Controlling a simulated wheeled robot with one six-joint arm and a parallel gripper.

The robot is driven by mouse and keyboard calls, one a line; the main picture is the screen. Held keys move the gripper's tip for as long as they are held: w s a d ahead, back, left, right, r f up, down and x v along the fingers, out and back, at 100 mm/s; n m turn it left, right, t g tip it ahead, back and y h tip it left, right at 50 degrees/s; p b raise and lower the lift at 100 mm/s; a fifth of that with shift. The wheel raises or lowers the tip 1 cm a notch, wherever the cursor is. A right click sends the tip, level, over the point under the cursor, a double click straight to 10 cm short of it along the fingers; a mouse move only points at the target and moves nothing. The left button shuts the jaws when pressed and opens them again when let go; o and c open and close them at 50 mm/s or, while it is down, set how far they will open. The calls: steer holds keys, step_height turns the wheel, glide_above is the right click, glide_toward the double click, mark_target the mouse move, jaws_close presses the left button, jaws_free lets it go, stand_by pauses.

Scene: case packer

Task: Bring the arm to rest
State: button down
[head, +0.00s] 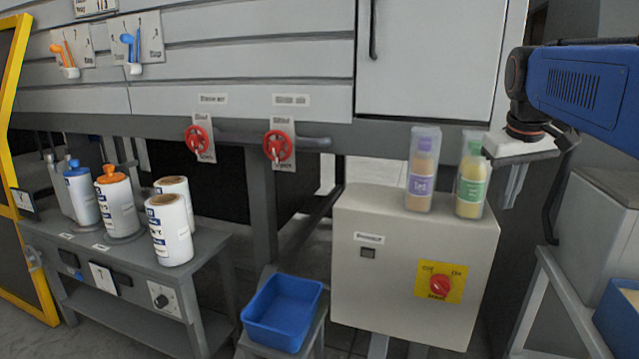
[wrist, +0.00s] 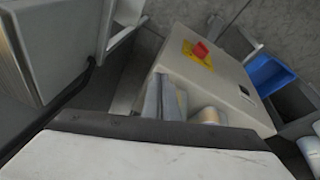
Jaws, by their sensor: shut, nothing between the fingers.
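My blue arm comes in from the right edge in the head view. My gripper (head: 513,188) hangs below its white-topped wrist, fingers together and empty, pointing down. It is beside the bottle with the green label (head: 471,176), at the right end of the grey control box (head: 410,262). In the wrist view the gripper fingers (wrist: 165,100) show against the control box (wrist: 222,82).
A bottle with a purple label (head: 422,170) stands on the box, which has a red rotary switch (head: 440,286). A blue bin (head: 283,312) sits lower left. White canisters (head: 168,230) stand on a side bench. Red valve wheels (head: 277,146) are behind.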

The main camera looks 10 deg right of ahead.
steer(key=s+a+f+n+t+y, duration=0.1)
steer(key=s+a+f, duration=0.6)
steer(key=a+f, duration=0.2)
steer(key=s+a+f+y, duration=0.1)
steer(key=s+a+f, duration=0.6)
steer(key=a+f, duration=0.3)
step_height(320, 180, down, 4)
steer(key=shift+a+f+n+t, duration=0.25)
steer(key=shift+a+n+t, duration=0.05)
steer(key=shift+n+t, duration=0.1)
